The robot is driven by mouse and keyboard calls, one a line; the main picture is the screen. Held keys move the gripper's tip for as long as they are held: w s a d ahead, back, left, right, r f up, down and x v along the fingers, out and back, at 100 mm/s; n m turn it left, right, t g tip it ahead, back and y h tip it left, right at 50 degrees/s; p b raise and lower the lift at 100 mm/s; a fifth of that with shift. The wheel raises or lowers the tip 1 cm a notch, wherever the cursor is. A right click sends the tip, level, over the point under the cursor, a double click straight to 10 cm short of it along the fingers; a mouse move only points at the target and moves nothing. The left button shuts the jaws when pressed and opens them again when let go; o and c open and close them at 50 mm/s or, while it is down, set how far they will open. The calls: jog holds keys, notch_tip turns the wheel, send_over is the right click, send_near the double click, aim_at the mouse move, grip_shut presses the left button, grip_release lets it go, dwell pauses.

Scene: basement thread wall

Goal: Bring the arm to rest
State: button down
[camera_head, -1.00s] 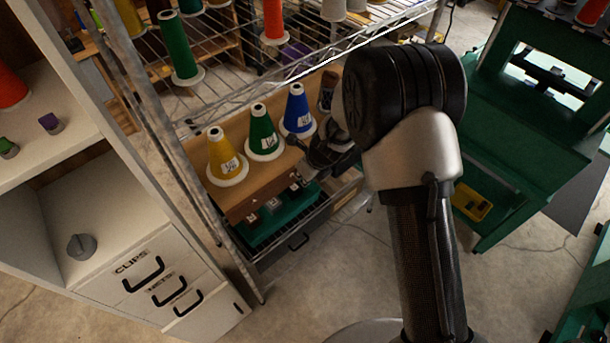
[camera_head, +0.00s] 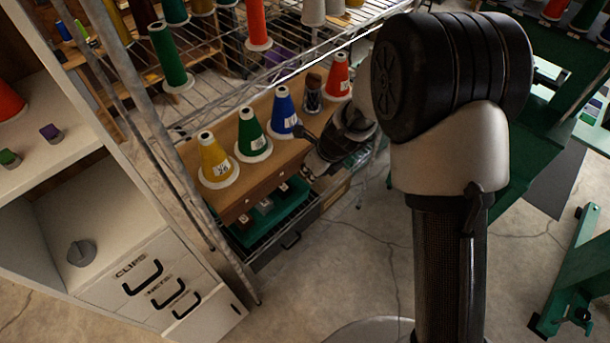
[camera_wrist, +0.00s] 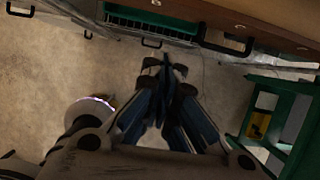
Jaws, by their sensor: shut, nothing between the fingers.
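My arm rises at the right of the head view, its large black joint and silver link in front of the shelf. My gripper (camera_head: 303,152) is partly hidden behind this joint, beside the front of the wooden spool board, right of the blue cone. In the wrist view my gripper (camera_wrist: 165,66) shows its fingers drawn together, shut and empty, over the concrete floor. I cannot tell whether it touches the board.
Yellow (camera_head: 214,160), green (camera_head: 252,138), blue (camera_head: 284,114) and red (camera_head: 338,78) thread cones stand on the wooden board (camera_head: 238,204). A white drawer cabinet (camera_head: 110,292) stands left. A green frame (camera_head: 575,262) stands right. Open floor (camera_head: 320,285) lies in front.

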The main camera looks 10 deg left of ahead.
jog(key=s+d+r+n+t+b, duration=0.1)
jog(key=s+d+r+n+b, duration=0.6)
jog(key=s+d+r+n, duration=0.4)
jog(key=s+d+n+h+b, duration=0.1)
jog(key=s+d+n+b, duration=0.2)
jog(key=s+d+n, duration=0.2)
jog(key=s+d+r+n+t+h+b, duration=0.1)
jog(key=s+d+n+h+b, duration=0.1)
jog(key=s+d+n, duration=0.3)
jog(key=s+n+b, duration=0.1)
jog(key=s+n, duration=0.3)
jog(key=s, duration=0.2)
jog(key=shift+s+h, duration=0.2)
jog(key=shift+h, duration=0.1)
